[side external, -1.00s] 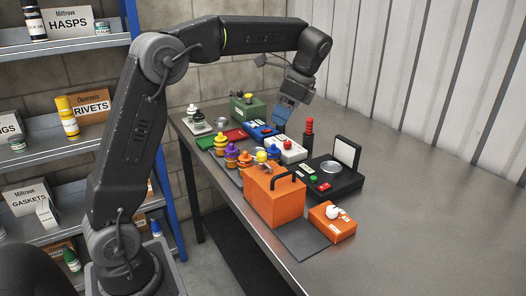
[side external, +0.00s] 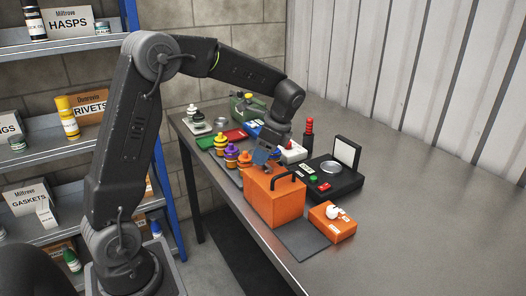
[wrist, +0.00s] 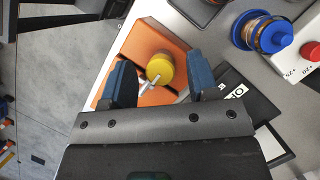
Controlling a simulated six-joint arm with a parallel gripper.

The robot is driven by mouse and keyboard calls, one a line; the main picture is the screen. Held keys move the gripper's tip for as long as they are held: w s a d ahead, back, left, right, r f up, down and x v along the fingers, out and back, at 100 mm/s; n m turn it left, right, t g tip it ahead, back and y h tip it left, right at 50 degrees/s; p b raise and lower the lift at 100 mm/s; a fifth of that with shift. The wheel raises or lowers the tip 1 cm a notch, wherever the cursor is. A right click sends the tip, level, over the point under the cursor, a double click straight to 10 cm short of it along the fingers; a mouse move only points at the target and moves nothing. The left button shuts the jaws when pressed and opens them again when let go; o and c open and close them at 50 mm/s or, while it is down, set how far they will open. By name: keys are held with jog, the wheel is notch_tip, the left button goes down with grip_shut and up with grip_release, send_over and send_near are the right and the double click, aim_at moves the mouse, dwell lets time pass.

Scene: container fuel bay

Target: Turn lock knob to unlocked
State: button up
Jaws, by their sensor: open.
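A small orange box (side external: 333,222) with a white knob (side external: 333,211) and pale labels sits at the near end of the bench. Its labels are too small to read, so I cannot tell the knob's setting. An orange container (side external: 273,200) with a dark carry handle stands left of it. My gripper (side external: 263,156) is over that container's rear top, away from the white knob. In the wrist view, my open blue fingers (wrist: 159,62) are on either side of the container's yellow cap (wrist: 160,68) and a metal lever; contact is unclear.
A black unit (side external: 333,184) with a raised panel and a round metal dish stands behind the small box. Several colored-cap bottles (side external: 231,156) line the front edge. A red-topped post (side external: 309,132) stands near the white button box (side external: 293,152). The bench's right side is clear.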

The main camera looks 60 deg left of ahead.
jog(key=c, duration=0.9)
jog(key=n, duration=0.2)
jog(key=n+g+h, duration=0.1)
jog(key=n, duration=0.1)
jog(key=shift+w+a+n+h, duration=0.1)
jog(key=shift+n+h, duration=0.2)
jog(key=shift+n, duration=0.1)
jog(key=n+h, duration=0.1)
jog(key=n, duration=0.3)
jog(key=shift+n+h, duration=0.3)
jog(key=shift+h, duration=0.1)
jog(key=n, duration=0.2)
jog(key=n+h, duration=0.1)
jog(key=n, duration=0.1)
jog(key=shift+a+h, duration=0.1)
jog(key=shift+h, duration=0.2)
jog(key=shift+n+t+h, duration=0.5)
jog(key=shift+n+h, duration=0.2)
jog(key=shift+n, duration=1.6)
jog(key=shift+a, duration=0.1)
